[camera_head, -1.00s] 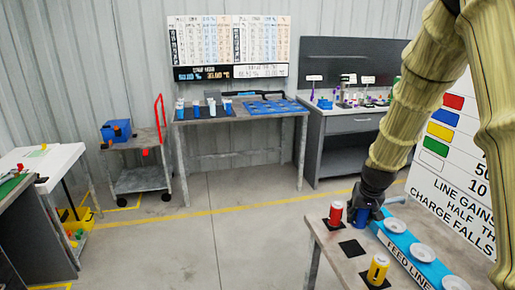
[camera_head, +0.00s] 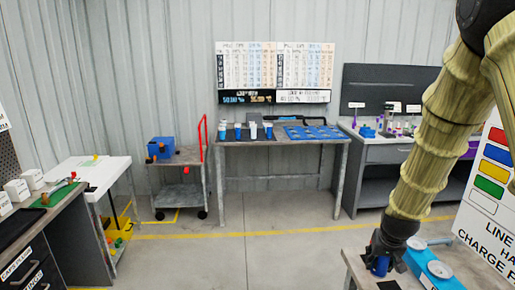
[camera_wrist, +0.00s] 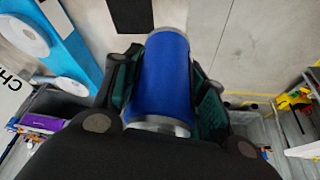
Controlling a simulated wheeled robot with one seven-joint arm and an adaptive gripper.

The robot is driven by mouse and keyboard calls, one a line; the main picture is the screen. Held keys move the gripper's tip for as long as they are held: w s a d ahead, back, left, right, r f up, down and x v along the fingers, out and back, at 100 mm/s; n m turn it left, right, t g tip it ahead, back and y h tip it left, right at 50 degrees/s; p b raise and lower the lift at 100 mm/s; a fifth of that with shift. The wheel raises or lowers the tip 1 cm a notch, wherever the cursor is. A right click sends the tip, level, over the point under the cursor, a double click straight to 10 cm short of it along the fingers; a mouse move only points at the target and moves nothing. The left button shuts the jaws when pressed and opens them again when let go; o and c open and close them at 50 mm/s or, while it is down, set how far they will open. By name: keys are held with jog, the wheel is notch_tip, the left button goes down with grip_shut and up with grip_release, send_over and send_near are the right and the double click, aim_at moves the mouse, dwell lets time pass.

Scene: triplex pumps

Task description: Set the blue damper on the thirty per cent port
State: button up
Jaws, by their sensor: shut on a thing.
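The blue damper is a blue cylinder with silver ends. In the wrist view the damper (camera_wrist: 162,75) sits between the two fingers of my gripper (camera_wrist: 165,88), which is shut on it. In the head view the damper (camera_head: 380,265) shows at the lower right under my gripper (camera_head: 384,256), over or at the bench. The blue feed line strip (camera_head: 448,283) with white round ports (camera_head: 440,269) lies to its right. In the wrist view the strip (camera_wrist: 70,38) and ports (camera_wrist: 22,34) are at the left. I cannot read port percentages or tell whether the damper touches the bench.
The bench top (camera_head: 357,268) has a black square (camera_head: 388,286) on it. A sign with coloured squares (camera_head: 490,190) stands at the right. A table with blue and white cups (camera_head: 250,133), a trolley (camera_head: 178,178) and a white table (camera_head: 95,172) stand farther off. The middle floor is clear.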

jog(key=s+a+f+n, duration=0.1)
jog(key=s+a+f, duration=0.2)
jog(key=a+f, duration=0.3)
jog(key=s+a+f+n+y+b, duration=0.1)
jog(key=s+a+f, duration=0.2)
jog(key=a+f, duration=0.3)
jog(key=s+a+f+n, duration=0.1)
jog(key=s+a+f, duration=0.3)
jog(key=a+f, duration=0.2)
jog(key=shift+a+f+b, duration=0.4)
